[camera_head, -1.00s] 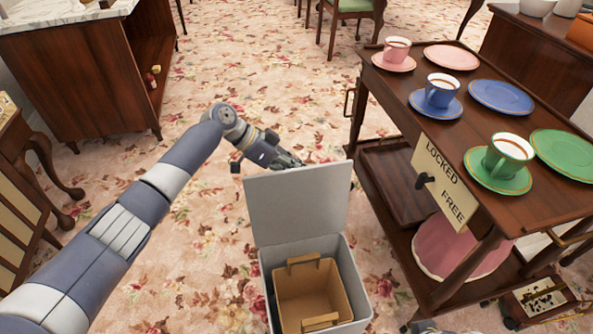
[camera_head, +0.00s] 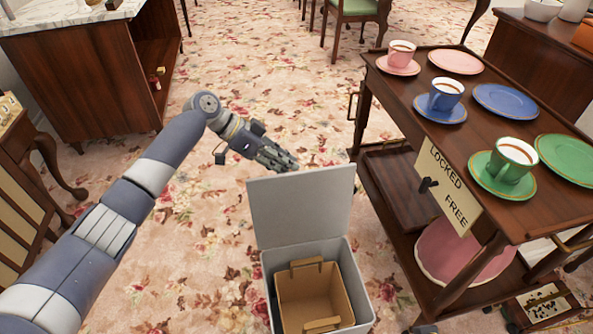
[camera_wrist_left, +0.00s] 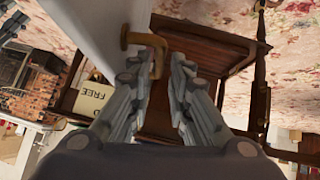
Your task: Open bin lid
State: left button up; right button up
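The light grey bin (camera_head: 357,290) stands on the carpet beside the trolley. Its lid (camera_head: 302,208) stands upright at the bin's far side, so the bin is open. A tan box with two handles (camera_head: 315,290) sits inside it. My left gripper (camera_head: 284,164) is just behind the lid's top edge, above the floor. In the left wrist view the two fingers of my left gripper (camera_wrist_left: 160,70) are apart, with a gap between them. A tan handle (camera_wrist_left: 152,45) shows beyond the fingertips beside the pale lid panel (camera_wrist_left: 88,25). My right gripper is not in view.
A dark wooden trolley (camera_head: 405,90) stands close on the bin's right, with cups and plates on top and a sign (camera_head: 447,186). A marble-topped cabinet (camera_head: 85,75) is at the upper left. Open carpet lies left of the bin.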

pick_arm(q)
jog(key=v, duration=0.6)
jog(key=shift+a+r, duration=0.3)
